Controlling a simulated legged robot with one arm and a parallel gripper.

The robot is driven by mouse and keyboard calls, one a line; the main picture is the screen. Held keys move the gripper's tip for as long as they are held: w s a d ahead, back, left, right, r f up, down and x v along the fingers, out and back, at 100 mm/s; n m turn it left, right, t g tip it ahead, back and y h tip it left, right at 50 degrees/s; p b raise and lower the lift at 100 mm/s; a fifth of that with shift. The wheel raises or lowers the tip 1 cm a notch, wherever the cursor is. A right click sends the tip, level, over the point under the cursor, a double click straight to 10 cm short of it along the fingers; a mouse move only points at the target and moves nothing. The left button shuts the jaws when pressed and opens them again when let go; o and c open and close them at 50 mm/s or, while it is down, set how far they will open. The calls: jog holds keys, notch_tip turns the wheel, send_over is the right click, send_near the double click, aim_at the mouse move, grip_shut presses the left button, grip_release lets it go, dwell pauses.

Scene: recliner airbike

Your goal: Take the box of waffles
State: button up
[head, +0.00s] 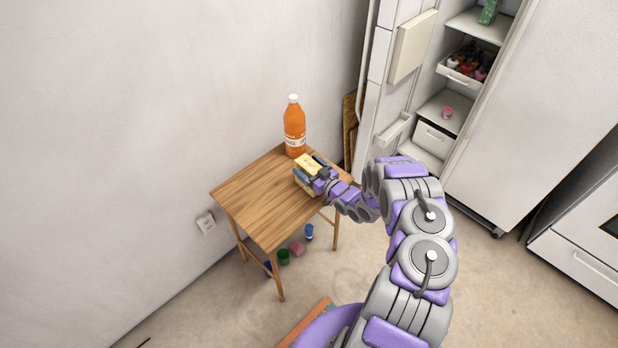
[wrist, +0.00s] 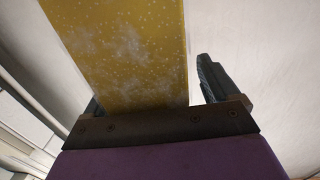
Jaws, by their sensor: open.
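A yellow box (head: 309,164), which I take to be the waffles, stands on the small wooden table near its right end. My gripper (head: 316,171) is at the box, with its dark fingers on either side of it. In the wrist view the yellow box (wrist: 125,50) fills the space between the fingers, close to the palm. One finger (wrist: 212,80) shows to its right with a small gap between. The left finger is mostly hidden behind the box. The jaws are open around the box. The box's print is not readable.
An orange bottle (head: 294,128) with a white cap stands just behind the box, close to it. The left part of the wooden table (head: 260,205) is clear. Several small items lie on the floor beneath. An open cabinet (head: 440,105) with shelves stands at right, and a wall is behind.

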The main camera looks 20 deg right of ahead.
jog(key=shift+w+a, duration=0.2)
jog(key=shift+a, duration=0.05)
jog(key=shift+d, duration=0.4)
jog(key=shift+c, duration=0.4)
jog(key=shift+d, duration=0.35)
jog(key=c, duration=0.3)
jog(key=shift+a, duration=0.55)
jog(key=c, duration=0.9)
jog(key=shift+d, duration=0.35)
jog(key=c, duration=0.3)
jog(key=shift+a+r, duration=0.1)
